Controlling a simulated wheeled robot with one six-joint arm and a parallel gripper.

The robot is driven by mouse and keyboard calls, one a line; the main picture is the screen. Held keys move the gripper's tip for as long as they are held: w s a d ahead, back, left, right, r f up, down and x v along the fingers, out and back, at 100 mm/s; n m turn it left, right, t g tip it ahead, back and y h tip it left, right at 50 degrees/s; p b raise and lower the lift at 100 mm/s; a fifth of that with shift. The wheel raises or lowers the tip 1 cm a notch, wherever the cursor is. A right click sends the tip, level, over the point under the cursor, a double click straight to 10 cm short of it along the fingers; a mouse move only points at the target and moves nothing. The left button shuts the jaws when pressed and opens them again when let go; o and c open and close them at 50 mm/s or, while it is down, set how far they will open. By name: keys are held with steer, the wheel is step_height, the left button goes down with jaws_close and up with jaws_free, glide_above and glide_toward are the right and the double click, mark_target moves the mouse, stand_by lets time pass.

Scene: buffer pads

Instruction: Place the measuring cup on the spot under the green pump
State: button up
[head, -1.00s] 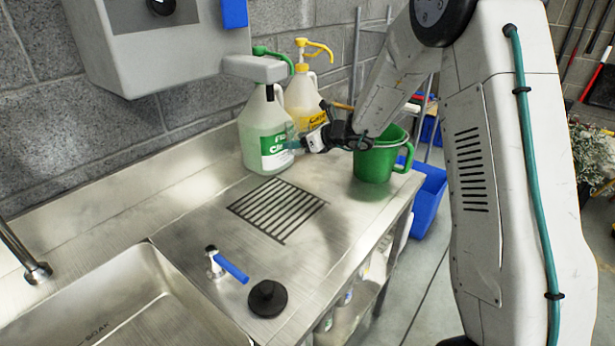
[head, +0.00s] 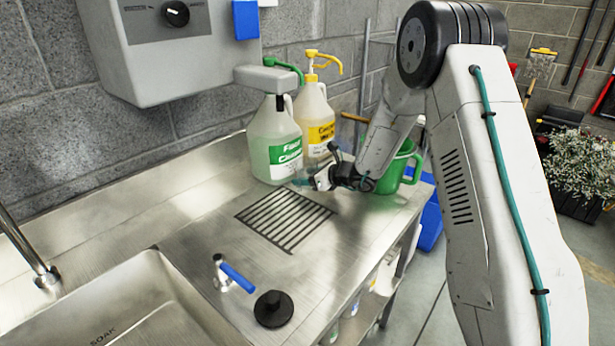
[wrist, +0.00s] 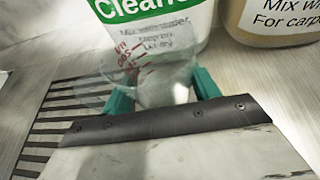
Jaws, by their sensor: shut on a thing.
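The green pump (head: 287,68) tops a translucent jug (head: 262,130) with a green label, standing on the steel counter near the wall. My gripper (head: 308,181) is low, just in front of this jug's base. In the wrist view, its teal fingers (wrist: 160,92) are shut on a clear measuring cup (wrist: 150,72) with red markings. The cup looks upright, and the jug's label shows through it. The cup is hard to make out in the head view. Whether its base touches the counter cannot be told.
A yellow-pump jug (head: 316,118) stands right of the green-pump jug. A slotted drain grate (head: 285,218) lies in front. A blue-handled tap (head: 233,276), a black stopper (head: 273,309) and a sink (head: 130,300) are nearer.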

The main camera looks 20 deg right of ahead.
steer(key=o, duration=1)
steer(key=shift+f, duration=0.1)
steer(key=shift+c, duration=0.2)
